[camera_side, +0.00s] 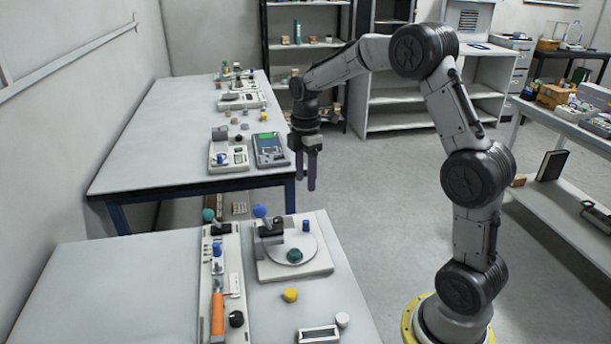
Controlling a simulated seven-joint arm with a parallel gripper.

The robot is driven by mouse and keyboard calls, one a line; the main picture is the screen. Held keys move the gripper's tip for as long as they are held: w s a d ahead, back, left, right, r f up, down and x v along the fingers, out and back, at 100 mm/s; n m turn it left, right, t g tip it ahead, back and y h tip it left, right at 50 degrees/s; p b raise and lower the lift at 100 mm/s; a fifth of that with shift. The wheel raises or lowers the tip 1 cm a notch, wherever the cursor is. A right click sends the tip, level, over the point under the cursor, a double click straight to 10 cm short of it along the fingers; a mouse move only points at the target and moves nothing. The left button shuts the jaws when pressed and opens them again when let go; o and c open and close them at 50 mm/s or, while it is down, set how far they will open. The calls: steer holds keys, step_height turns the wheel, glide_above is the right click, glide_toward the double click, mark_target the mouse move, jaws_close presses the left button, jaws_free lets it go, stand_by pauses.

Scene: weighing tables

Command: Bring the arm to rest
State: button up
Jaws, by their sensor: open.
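My gripper (307,170) hangs from the end of my arm with its fingers pointing down. Its fingers are open with a narrow gap and nothing between them. It appears above and beyond the near table (120,295), close in the picture to the right edge of the far table (150,140). It touches nothing that I can see.
On the near table stand a round-pan scale (318,258) with a green piece (294,256), a long panel with an orange handle (217,315), and a yellow piece (290,295). Devices (270,150) crowd the far table's right side. Shelves (420,95) stand behind; the floor between is clear.

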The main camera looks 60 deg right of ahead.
steer(key=s+a+r+t, duration=0.2)
steer(key=s+a+r, duration=0.25)
steer(key=r, duration=0.25)
steer(key=s+a+r+t, duration=0.2)
steer(key=s+a+r, duration=0.2)
steer(key=a+r, duration=0.25)
steer(key=s+a+f+m, duration=0.1)
steer(key=s+f+m, duration=0.1)
steer(key=s+m, duration=0.4)
steer(key=s+a+f+m+t, duration=0.1)
steer(key=s+a+f+m, duration=0.1)
steer(key=s+m, duration=0.4)
steer(key=shift+s+a+f+m+t, duration=0.3)
steer(key=shift+s+f+m, duration=0.1)
steer(key=shift+s, duration=1.55)
steer(key=shift+r, duration=0.1)
